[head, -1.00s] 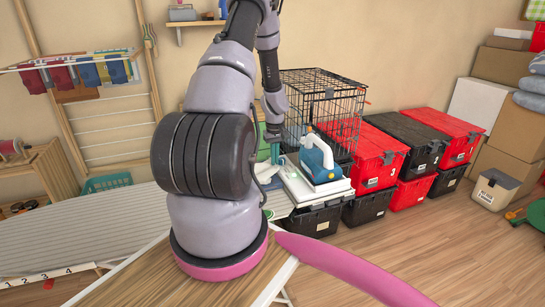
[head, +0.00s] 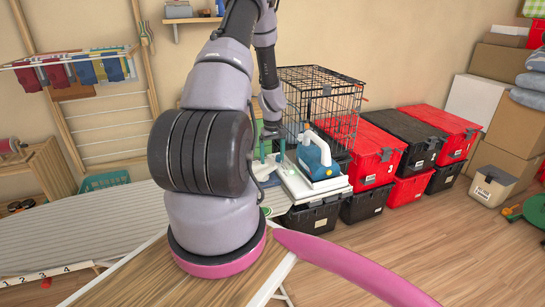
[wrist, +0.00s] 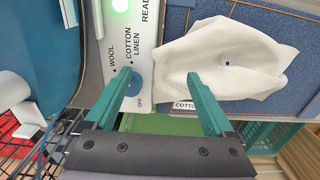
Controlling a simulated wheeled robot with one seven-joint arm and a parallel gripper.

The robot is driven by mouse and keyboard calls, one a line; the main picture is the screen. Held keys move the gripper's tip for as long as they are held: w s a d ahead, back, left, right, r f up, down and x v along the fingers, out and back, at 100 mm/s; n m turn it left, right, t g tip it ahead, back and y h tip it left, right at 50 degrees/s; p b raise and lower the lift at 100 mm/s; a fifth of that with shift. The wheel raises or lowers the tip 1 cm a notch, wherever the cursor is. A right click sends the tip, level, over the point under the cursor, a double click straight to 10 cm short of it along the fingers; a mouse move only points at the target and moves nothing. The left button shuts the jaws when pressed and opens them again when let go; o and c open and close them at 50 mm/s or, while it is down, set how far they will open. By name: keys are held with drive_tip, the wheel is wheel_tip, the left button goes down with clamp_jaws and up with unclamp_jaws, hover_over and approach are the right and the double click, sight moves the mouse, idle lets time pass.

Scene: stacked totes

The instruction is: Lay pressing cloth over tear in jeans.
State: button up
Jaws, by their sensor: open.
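In the head view my gripper (head: 272,150) is beside the ironing station, left of the iron. My arm hides most of the area there.
A blue-and-white iron (head: 316,158) stands on its white station (head: 316,186). The wrist view shows its dial panel (wrist: 132,50) with a green light. A black wire cage (head: 322,95) stands behind. Red and black totes (head: 405,150) are stacked right. The striped board (head: 80,225) is clear at left.

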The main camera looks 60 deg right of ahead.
drive_tip(key=shift+r, duration=2.75)
wheel_tip(320, 180, up, 11)
drive_tip(key=shift+w, duration=0.1)
